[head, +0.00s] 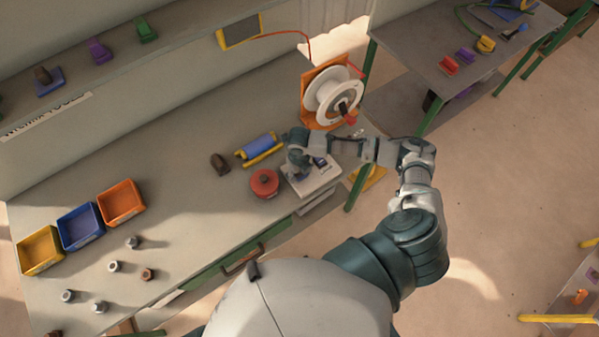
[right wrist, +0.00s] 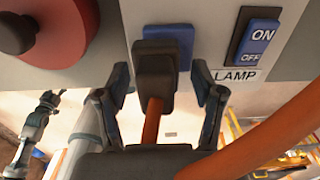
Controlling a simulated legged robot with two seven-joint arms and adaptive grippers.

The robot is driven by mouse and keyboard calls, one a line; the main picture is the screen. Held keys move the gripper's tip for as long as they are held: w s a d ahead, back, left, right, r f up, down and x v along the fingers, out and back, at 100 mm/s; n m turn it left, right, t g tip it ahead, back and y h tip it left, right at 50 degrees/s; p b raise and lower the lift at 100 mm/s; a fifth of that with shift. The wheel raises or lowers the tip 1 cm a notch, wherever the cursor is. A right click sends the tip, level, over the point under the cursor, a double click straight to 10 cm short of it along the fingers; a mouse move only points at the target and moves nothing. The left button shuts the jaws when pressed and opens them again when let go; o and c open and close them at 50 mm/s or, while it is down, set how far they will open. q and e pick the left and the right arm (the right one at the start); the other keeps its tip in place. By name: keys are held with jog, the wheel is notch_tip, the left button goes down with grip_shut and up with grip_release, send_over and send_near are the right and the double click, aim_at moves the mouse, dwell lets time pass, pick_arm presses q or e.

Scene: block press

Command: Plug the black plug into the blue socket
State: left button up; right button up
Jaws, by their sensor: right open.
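The black plug (right wrist: 155,65), with an orange cord (right wrist: 152,122), stands at the blue socket (right wrist: 180,42) in the right wrist view. It covers the socket's lower left part, and I cannot tell how deep it sits. My right gripper (right wrist: 160,92) is open, its two fingers apart on either side of the plug with gaps visible. In the head view my right gripper (head: 298,152) is over the pale control box (head: 316,182), and the plug is hidden or too small to make out. A small dark and pale arm (right wrist: 36,125), perhaps my left, shows at lower left of the wrist view.
A white cable reel (head: 330,95) stands behind my right arm. Yellow, blue and orange bins (head: 122,203) and several metal parts lie on the left.

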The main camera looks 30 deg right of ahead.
notch_tip(320, 180, up, 12)
jog(key=shift+w+a+f, duration=0.1)
jog(key=shift+w+f, duration=0.05)
dwell(0.7)
